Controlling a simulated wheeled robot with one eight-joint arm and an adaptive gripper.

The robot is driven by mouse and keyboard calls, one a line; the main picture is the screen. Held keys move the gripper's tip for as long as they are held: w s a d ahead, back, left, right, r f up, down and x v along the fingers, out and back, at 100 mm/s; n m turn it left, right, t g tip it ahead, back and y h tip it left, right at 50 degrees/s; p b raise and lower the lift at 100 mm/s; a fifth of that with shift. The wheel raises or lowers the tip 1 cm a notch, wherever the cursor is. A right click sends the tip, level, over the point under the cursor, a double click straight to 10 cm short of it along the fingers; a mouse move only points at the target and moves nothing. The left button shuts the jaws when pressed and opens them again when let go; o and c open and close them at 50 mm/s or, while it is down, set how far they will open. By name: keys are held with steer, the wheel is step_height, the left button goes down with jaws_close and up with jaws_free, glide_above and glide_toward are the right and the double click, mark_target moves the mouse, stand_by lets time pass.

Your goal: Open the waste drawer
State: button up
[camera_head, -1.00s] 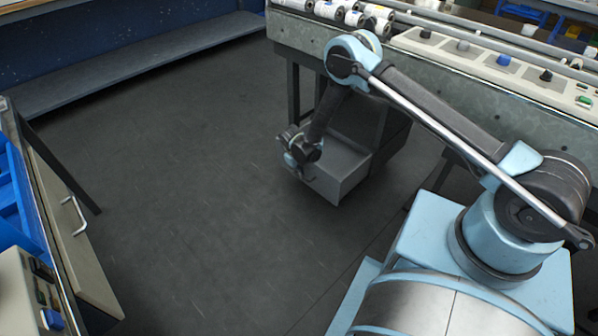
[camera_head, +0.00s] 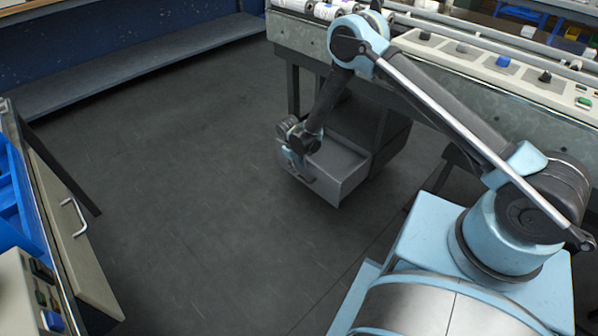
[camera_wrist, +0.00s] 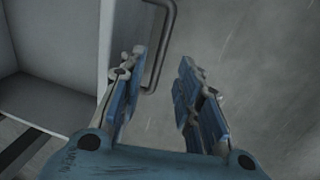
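The waste drawer (camera_head: 345,178) is a grey box pulled out from the cabinet under the machine, low over the floor. Its open inside shows at the left of the wrist view (camera_wrist: 45,105). A dark bar handle (camera_wrist: 170,45) stands out from the drawer's front. My gripper (camera_wrist: 160,90) is open, with two blue-padded fingers apart. The left finger is beside the drawer front and overlaps the handle's lower end in the picture. The right finger is clear of the handle. In the head view my gripper (camera_head: 305,175) is at the drawer's front, and its fingertips are hard to make out.
The machine (camera_head: 450,70) with rollers and buttons stands above the drawer. A bench with a handled cabinet front (camera_head: 75,235) stands at the left. A low shelf (camera_head: 130,62) runs along the back wall. The dark floor (camera_head: 190,180) between them is clear.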

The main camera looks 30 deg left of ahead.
step_height(320, 180, up, 6)
steer(key=s, duration=0.1)
steer(key=shift+a, duration=0.15)
stand_by(0.5)
